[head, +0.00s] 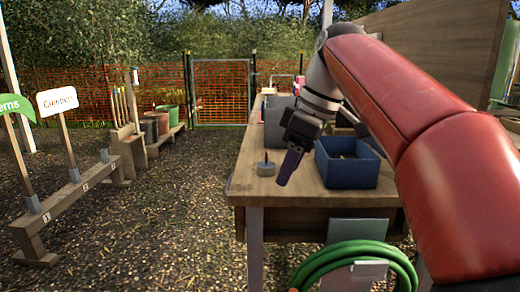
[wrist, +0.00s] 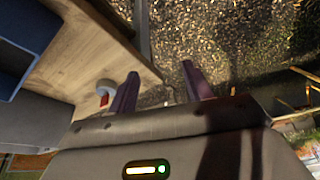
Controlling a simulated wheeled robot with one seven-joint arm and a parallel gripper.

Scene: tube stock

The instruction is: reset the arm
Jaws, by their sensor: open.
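My red arm reaches in from the right in the head view. My gripper (head: 288,168) points down over the front left part of the wooden table (head: 310,198). In the wrist view my gripper (wrist: 160,88) shows two purple fingers spread apart with nothing between them. A small grey round piece with a red upright part (head: 265,168) stands on the table just left of the fingers; it also shows in the wrist view (wrist: 106,90), beside one finger and apart from it as far as I can tell.
A blue open box (head: 347,172) stands on the table right of my gripper, with a grey bin (head: 277,122) behind. A green hose (head: 330,262) hangs at the table's front. A sign rail (head: 70,205) stands at left. The gravel between is clear.

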